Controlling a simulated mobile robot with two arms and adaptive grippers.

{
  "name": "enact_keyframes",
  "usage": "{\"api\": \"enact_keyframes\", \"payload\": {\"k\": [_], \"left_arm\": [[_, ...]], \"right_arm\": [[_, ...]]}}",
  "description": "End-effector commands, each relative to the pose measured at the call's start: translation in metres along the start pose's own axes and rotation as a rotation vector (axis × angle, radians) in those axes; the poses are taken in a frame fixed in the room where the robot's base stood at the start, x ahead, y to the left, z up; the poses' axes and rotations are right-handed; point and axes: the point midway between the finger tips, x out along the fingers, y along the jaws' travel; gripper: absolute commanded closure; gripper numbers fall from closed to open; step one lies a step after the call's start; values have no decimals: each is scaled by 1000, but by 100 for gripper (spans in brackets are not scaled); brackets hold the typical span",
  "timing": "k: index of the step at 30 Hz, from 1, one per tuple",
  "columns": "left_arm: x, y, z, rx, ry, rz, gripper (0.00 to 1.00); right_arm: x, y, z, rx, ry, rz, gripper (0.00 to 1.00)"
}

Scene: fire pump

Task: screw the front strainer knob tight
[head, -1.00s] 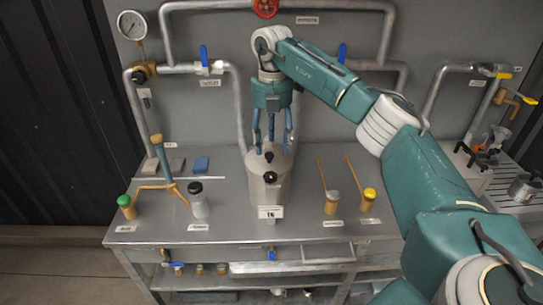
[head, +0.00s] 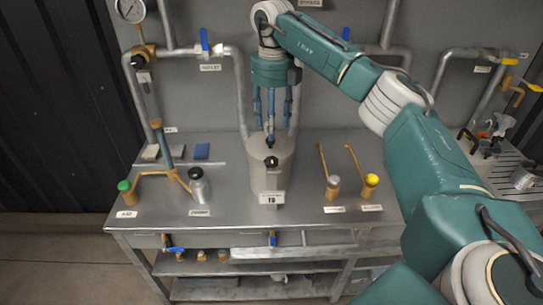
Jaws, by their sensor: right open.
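The strainer is a grey canister (head: 271,181) with a label plate on its front, standing in the middle of the steel bench. Two small black knobs sit on its top. The front strainer knob (head: 271,162) is nearer to me and uncovered. The rear knob (head: 270,141) is just behind it. My right gripper (head: 271,128) points down with its long blue fingers spread open. Its fingertips are over the rear part of the canister top, near the rear knob and behind the front knob. I cannot tell whether a finger touches the rear knob. My left gripper is out of view.
On the bench at left are a green-capped fitting (head: 124,186) and a black-capped bottle (head: 199,187). At right are a grey-topped handle (head: 333,187) and a yellow-topped one (head: 371,182). Pipes and a gauge (head: 130,9) line the back wall. My right arm spans the upper right.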

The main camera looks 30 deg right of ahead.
Motion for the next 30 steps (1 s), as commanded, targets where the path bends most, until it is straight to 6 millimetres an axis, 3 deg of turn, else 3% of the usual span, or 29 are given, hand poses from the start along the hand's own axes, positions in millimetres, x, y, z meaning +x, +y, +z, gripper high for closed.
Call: {"api": "enact_keyframes", "payload": {"k": [21, 27, 30], "left_arm": [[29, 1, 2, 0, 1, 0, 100], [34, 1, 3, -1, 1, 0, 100], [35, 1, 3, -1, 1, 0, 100]], "right_arm": [[9, 4, -2, -1980, 2, 1, 48], [10, 4, -3, -2418, 2, 4, 48], [10, 4, -3, -2545, 2, 4, 48]]}}
